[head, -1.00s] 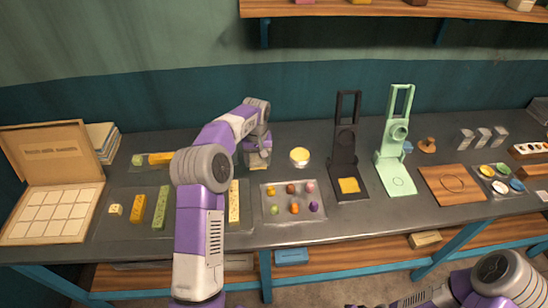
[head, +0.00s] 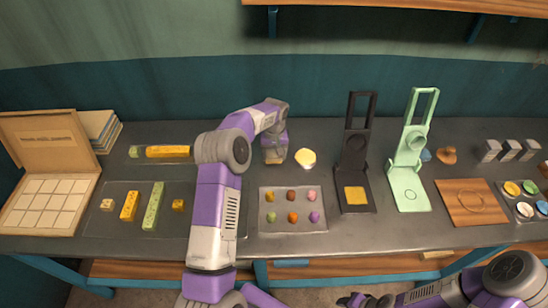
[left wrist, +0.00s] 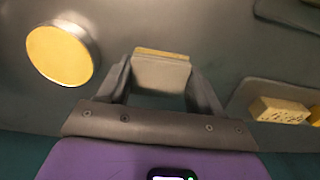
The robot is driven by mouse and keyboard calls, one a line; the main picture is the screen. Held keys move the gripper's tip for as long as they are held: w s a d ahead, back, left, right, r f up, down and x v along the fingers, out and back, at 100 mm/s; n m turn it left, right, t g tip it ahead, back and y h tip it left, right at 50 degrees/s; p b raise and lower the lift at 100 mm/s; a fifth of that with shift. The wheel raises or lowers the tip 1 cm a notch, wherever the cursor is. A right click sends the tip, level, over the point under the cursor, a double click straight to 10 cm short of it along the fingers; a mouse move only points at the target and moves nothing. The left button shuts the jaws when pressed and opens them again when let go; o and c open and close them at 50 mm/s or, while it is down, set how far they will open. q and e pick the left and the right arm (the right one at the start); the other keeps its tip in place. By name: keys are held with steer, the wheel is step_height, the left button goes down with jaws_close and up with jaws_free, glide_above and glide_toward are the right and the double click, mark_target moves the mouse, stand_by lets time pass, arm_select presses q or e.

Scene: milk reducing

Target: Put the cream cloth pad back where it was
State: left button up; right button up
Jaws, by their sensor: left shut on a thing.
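My left gripper (head: 275,158) is over the back middle of the dark table in the head view. It is shut on the cream cloth pad, which shows in the left wrist view (left wrist: 160,74) as a pale block with a yellowish far edge between the two fingers. In the head view the pad is hard to make out at the fingertips. Whether it touches the table is unclear. My right arm is at the bottom right of the head view; its fingertips are not clear.
A round tin with a yellow top (head: 306,158) stands close right of the left gripper. Further right are a black press (head: 354,170) and a green press (head: 407,170). A tray of small coloured pieces (head: 293,222) lies in front. Bare table lies between gripper and tray.

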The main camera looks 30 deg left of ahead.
mark_target(274, 155)
arm_select(q)
step_height(274, 155, down, 2)
steer(key=shift+r, duration=0.1)
steer(key=o, duration=1.1)
step_height(274, 155, up, 12)
steer(key=shift+r+p, duration=0.1)
steer(key=shift+p, duration=0.6)
